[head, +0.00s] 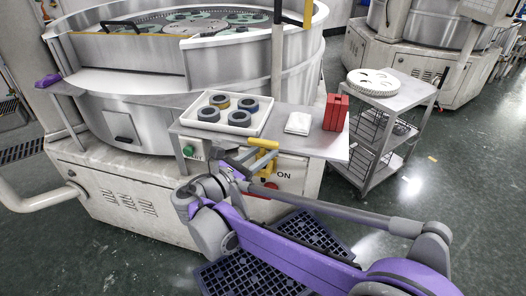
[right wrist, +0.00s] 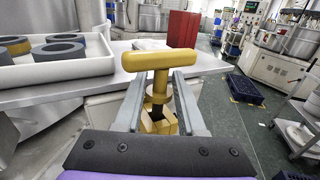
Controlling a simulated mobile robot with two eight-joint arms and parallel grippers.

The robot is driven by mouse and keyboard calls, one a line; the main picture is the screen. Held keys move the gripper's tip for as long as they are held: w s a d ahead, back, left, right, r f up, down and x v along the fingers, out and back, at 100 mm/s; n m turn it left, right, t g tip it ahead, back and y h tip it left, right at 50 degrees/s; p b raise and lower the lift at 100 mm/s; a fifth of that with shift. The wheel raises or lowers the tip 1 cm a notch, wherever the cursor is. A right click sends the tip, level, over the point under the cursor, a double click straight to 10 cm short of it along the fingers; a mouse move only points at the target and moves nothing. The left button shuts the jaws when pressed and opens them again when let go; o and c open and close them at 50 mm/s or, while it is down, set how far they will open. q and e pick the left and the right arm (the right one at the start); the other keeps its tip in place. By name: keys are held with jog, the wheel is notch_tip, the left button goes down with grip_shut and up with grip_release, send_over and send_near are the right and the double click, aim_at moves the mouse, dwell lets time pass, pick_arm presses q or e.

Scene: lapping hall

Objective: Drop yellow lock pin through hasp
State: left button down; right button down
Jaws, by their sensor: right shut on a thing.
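The yellow lock pin has a T-shaped handle (right wrist: 160,60) and a round collar, upright between the fingers of my right gripper (right wrist: 157,98). The gripper is shut on its stem. In the head view the pin (head: 264,143) shows above the gripper (head: 253,158), in front of the bench edge. Yellow blocks (right wrist: 165,127), which look like the hasp, lie directly under the pin in the wrist view, with a dark shaft part between. I cannot tell how far the tip is inside. In the head view yellow parts (head: 267,168) show below the gripper. My left gripper is not in view.
A green button (head: 188,151) and a red knob (head: 260,193) sit on the machine front. A cart (head: 408,97) stands at right.

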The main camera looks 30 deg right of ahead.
jog(key=shift+f+b, duration=0.7)
jog(key=shift+f, duration=0.45)
jog(key=shift+c, duration=2.1)
grip_release()
jog(key=v, duration=1.1)
jog(key=shift+d+r, duration=0.1)
